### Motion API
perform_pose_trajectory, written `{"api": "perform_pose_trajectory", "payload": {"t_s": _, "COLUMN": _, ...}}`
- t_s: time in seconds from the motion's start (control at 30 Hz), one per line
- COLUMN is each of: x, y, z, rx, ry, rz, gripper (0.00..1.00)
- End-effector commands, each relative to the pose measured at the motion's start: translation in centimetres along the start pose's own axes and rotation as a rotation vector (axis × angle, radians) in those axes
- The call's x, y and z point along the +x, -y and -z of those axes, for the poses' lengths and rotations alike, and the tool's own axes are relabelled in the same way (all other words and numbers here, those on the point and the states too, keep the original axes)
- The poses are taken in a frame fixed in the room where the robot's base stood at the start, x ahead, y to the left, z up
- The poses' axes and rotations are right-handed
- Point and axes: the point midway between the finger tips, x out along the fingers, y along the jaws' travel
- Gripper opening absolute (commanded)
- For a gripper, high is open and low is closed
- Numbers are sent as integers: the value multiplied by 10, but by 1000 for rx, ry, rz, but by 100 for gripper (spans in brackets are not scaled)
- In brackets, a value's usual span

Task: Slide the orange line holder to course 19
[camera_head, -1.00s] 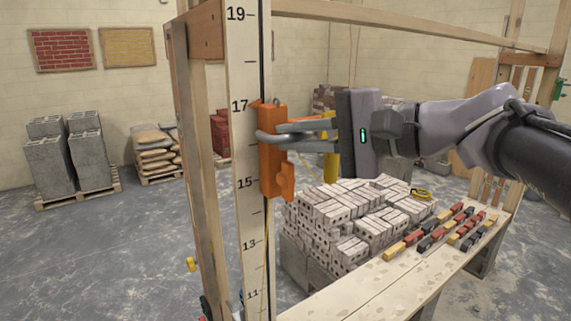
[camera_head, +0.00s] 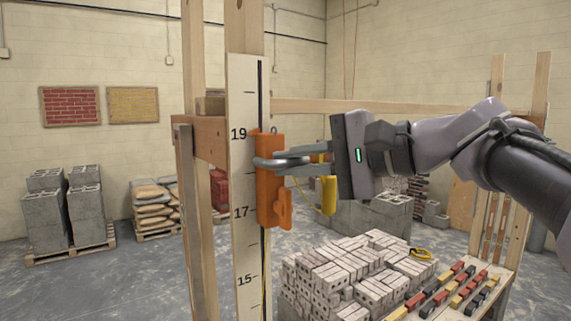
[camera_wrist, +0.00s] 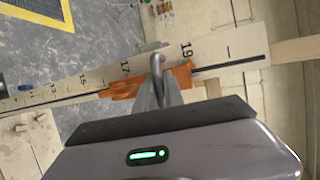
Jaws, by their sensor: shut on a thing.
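The orange line holder (camera_head: 270,195) sits on the white numbered course board (camera_head: 243,190), over its dark vertical slot. Its top edge is close to the 19 mark and its lower end is a little below 17. My gripper (camera_head: 268,163) is shut on the holder's upper part, reaching in from the right. In the wrist view the holder (camera_wrist: 128,86) lies across the board between the 17 and 19 marks, and my fingers (camera_wrist: 157,75) hide part of it. A yellow piece (camera_head: 328,195) hangs just below my fingers.
A wooden post and frame (camera_head: 215,140) stand behind the board, with a rail running right. Below are stacked pale bricks (camera_head: 345,275) and a bench with coloured pieces (camera_head: 450,290). Grey blocks (camera_head: 65,215) stand at the left. The board above the holder is clear.

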Motion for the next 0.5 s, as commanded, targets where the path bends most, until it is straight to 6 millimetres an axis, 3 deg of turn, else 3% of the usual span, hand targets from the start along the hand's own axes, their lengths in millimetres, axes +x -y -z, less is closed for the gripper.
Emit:
{"api": "perform_pose_trajectory", "payload": {"t_s": 0.07, "x": 0, "y": 1, "z": 0, "rx": -1, "ry": 0, "rz": 2, "gripper": 0}}
{"api": "perform_pose_trajectory", "payload": {"t_s": 0.1, "x": 0, "y": 1, "z": 0, "rx": -1, "ry": 0, "rz": 1, "gripper": 15}}
{"api": "perform_pose_trajectory", "payload": {"t_s": 0.2, "x": 0, "y": 0, "z": 0, "rx": -1, "ry": 0, "rz": 1, "gripper": 34}}
{"api": "perform_pose_trajectory", "payload": {"t_s": 0.5, "x": 0, "y": 0, "z": 0, "rx": 0, "ry": 0, "rz": 0, "gripper": 34}}
